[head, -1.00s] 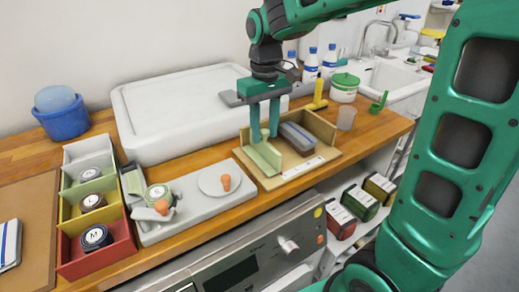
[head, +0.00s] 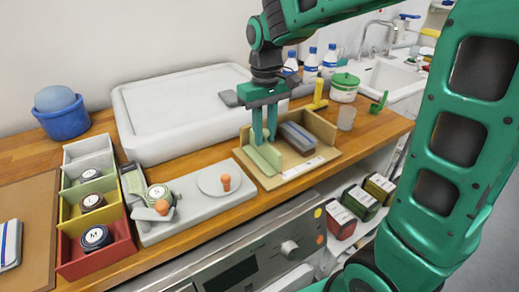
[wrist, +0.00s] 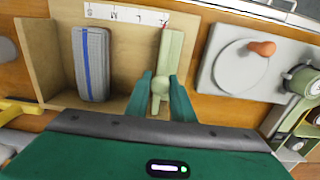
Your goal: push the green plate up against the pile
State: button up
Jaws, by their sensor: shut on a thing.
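The pale green plate (head: 264,158) stands upright in the left part of a wooden tray (head: 275,181), with a round knob on it. My gripper (head: 264,137) points down and is shut on this knob; in the wrist view my gripper (wrist: 161,88) has a finger on each side of it. The pile (head: 298,138) is grey folded cloth with a blue stripe, lying to the right of the plate in the head view. In the wrist view a bare strip of tray floor lies between the plate (wrist: 169,50) and the pile (wrist: 92,64).
A printed size strip (wrist: 125,14) runs along the tray's front edge. A grey board with a white disc (head: 210,181) and orange knob stands left of the tray. A large white bin (head: 180,105) is behind. A clear cup (head: 346,118) stands to the right.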

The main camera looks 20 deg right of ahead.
jog(key=shift+w+d, duration=0.45)
jog(key=shift+d, duration=1.85)
jog(key=shift+w+d, duration=0.5)
jog(key=shift+d, duration=1.75)
jog(key=shift+w+d, duration=0.45)
jog(key=shift+d, duration=1.85)
jog(key=o, duration=0.6)
jog(key=shift+r, duration=0.15)
notch_tip(320, 180, up, 8)
jog(key=s+d+f+m, duration=0.1)
jog(key=s+f+m, duration=0.2)
jog(key=s, duration=0.6)
jog(key=s+d+f+m, duration=0.1)
jog(key=s+f, duration=0.3)
jog(key=s, duration=0.5)
jog(key=s+d+f+m, duration=0.1)
jog(key=s+f+m, duration=0.3)
jog(key=s, duration=0.6)
jog(key=shift+d+m, duration=0.3)
jog(key=shift+d, duration=0.05)
